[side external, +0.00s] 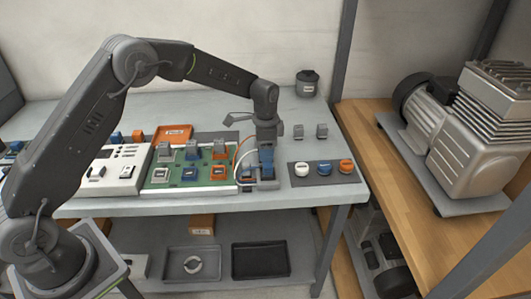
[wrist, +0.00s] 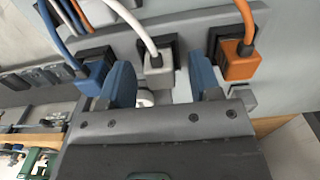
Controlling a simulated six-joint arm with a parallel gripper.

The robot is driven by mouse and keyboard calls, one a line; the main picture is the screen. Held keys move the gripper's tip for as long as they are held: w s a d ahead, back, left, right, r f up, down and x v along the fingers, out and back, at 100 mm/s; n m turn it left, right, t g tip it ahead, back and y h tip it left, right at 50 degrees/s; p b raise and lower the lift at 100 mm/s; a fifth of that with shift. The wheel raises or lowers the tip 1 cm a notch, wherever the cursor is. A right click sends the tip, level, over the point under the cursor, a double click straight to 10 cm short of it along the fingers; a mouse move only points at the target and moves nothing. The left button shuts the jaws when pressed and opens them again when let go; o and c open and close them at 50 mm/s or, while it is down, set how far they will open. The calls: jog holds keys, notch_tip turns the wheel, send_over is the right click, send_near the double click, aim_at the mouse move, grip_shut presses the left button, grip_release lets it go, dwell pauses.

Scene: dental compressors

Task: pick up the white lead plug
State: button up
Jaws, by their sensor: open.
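The white lead plug (wrist: 158,64) sits in a dark socket in the wrist view, with its white lead (wrist: 135,20) running up and left. My gripper (wrist: 162,66) is open, with its two blue fingers on either side of the white plug. Gaps show between the plug and both fingers. In the side view my gripper (side external: 266,160) points down at the right end of the board, and the white lead (side external: 239,150) curves beside it. The white plug itself is hidden there behind my gripper.
A blue plug (wrist: 92,74) is close beside the left finger, and an orange plug (wrist: 240,64) is right of the right finger. A green board (side external: 160,184) with several blocks lies left. A dark mat (side external: 312,181) holds white, blue and orange round pieces to the right.

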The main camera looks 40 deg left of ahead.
jog(key=shift+f, duration=0.1)
jog(key=c, duration=1)
notch_tip(320, 180, up, 4)
jog(key=shift+r, duration=0.1)
jog(key=s+a+r, duration=0.5)
jog(key=a+r, duration=0.2)
jog(key=a, duration=0.3)
jog(key=shift+a, duration=0.3)
